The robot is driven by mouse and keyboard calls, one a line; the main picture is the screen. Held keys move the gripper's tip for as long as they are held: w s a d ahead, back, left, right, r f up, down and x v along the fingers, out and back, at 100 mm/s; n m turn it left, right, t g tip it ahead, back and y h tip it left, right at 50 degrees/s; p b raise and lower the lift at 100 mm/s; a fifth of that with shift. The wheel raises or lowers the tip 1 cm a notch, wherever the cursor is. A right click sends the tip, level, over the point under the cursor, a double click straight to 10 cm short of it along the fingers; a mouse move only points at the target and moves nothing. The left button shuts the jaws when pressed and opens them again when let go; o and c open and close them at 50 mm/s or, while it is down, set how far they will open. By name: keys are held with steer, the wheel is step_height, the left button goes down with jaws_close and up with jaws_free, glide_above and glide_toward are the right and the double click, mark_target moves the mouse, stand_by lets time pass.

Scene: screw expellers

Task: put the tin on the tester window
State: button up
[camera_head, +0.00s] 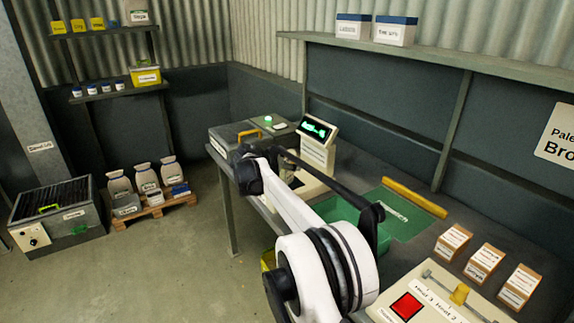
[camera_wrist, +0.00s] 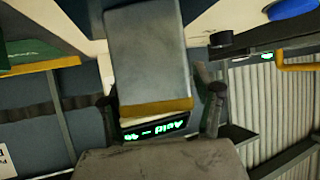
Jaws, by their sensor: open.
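In the wrist view, the two dark fingers of my gripper (camera_wrist: 160,98) stand apart. A grey block-like thing with a brownish-yellow edge (camera_wrist: 148,60) lies between them in the picture; I cannot tell whether it is the tin, nor whether it touches the fingers. The cream tester with a lit green display (camera_head: 317,130) stands on the bench in the head view. Its display (camera_wrist: 155,130) also shows in the wrist view, beyond the grey thing. A small dark round part (camera_wrist: 222,40) shows on a pale surface; I cannot tell whether it is the window. My arm hides part of the tester in the head view.
A grey box with a yellow handle (camera_head: 247,134) stands left of the tester. A green mat with a yellow bar (camera_head: 414,198) lies to its right. Several small cartons (camera_head: 484,262) and a control panel with a red button (camera_head: 407,306) occupy the near right bench.

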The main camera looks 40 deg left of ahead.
steer(key=shift+r, duration=0.15)
steer(key=v, duration=1.2)
steer(key=shift+p, duration=0.3)
